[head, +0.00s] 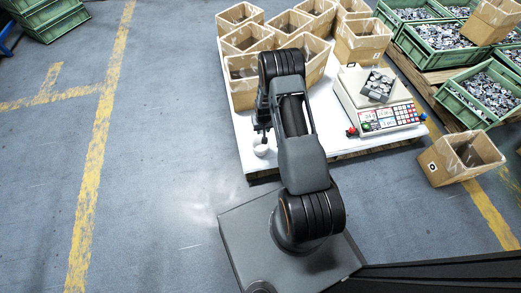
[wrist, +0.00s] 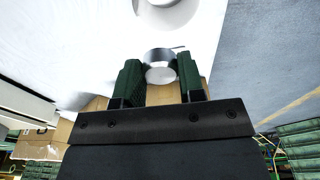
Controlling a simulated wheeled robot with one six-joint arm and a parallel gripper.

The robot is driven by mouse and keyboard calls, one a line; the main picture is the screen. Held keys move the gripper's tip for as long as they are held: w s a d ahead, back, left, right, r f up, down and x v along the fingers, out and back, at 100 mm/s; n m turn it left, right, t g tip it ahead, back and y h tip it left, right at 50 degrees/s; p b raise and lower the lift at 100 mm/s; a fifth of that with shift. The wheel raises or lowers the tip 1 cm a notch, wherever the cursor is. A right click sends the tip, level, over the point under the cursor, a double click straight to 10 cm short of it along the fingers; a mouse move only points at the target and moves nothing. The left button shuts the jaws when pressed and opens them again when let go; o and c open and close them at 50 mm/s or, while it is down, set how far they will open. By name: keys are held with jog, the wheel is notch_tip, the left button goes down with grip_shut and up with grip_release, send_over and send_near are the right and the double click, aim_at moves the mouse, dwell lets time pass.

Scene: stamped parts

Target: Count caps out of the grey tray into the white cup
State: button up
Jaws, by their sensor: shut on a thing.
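The white cup (head: 261,151) stands near the left front edge of the white table. It also shows, partly cut off, at the top of the wrist view (wrist: 168,14). My gripper (head: 262,132) is just above and behind the cup in the head view. In the wrist view its dark green fingers (wrist: 159,72) are shut on a shiny, round metal cap (wrist: 160,56). The cap looks apart from the cup. The grey tray (head: 368,92) sits on the scale to the right and holds several small parts. My arm hides part of the table.
The scale (head: 350,99) with a button panel stands on the white table (head: 240,135). Open cardboard boxes (head: 242,95) crowd the table's back. Green crates of metal parts (head: 440,62) and a box on the floor (head: 447,172) are at right.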

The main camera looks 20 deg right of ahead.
jog(key=shift+f+b, duration=0.35)
jog(key=shift+f, duration=0.6)
jog(key=o, duration=1)
jog(key=r+p, duration=0.1)
jog(key=r, duration=0.3)
jog(key=s+r+p, duration=0.1)
jog(key=r+p, duration=0.1)
jog(key=r, duration=0.3)
jog(key=r+p, duration=0.2)
jog(key=r, duration=0.2)
jog(key=shift+s+a+r, duration=0.2)
jog(key=shift+s+r, duration=0.1)
jog(key=shift+r, duration=0.1)
